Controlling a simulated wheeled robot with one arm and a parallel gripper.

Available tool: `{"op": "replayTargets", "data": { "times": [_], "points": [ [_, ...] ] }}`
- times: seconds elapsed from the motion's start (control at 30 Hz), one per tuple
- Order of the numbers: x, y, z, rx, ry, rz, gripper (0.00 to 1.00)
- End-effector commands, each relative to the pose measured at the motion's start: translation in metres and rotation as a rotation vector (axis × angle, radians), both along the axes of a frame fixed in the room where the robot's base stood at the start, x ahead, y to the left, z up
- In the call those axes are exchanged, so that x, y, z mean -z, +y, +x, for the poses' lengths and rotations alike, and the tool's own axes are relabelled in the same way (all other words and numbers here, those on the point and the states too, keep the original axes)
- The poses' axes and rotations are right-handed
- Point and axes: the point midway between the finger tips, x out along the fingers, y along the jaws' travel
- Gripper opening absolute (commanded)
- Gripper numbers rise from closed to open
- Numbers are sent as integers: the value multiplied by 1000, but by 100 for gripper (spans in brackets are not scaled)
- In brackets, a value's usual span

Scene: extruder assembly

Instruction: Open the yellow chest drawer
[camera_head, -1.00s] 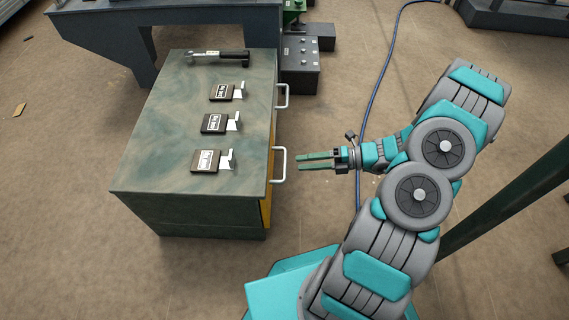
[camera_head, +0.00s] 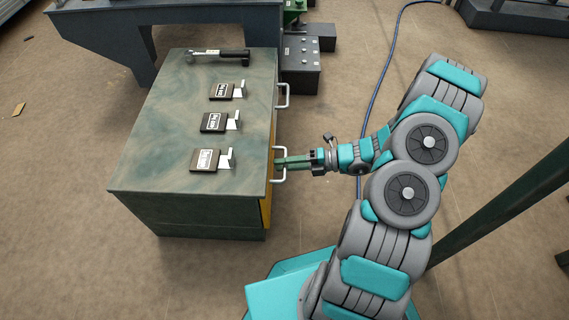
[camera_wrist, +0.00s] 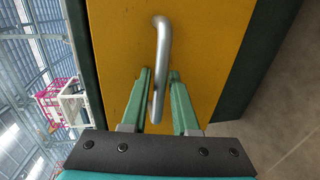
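The chest (camera_head: 150,150) has a worn green top and yellow drawer fronts on its right side, seen edge-on in the head view. A yellow front (camera_wrist: 205,40) fills the middle of the wrist view and lies flush as far as I can see. Its metal bar handle (camera_wrist: 162,50) also shows in the head view as the nearer handle (camera_head: 283,180). My gripper (camera_head: 280,161) is at this handle. In the wrist view its two green fingers (camera_wrist: 160,78) stand on either side of the bar, with a gap on the right; the left finger is close to or touching it.
A second handle (camera_head: 284,95) is farther back on the chest. Several labelled brackets and a dark-handled tool (camera_head: 218,54) lie on top. Dark boxes (camera_head: 300,75) stand behind.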

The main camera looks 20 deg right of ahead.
Motion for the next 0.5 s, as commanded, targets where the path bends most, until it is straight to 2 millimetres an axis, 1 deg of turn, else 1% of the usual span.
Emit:
{"op": "replayTargets", "data": {
  "times": [0.03,0.2,0.23,0.5],
  "points": [
    [0,0,0,0,0,0,21],
    [0,0,0,0,0,0,2],
    [0,0,0,0,0,0,0],
    [0,0,0,0,0,0,0]
  ]
}}
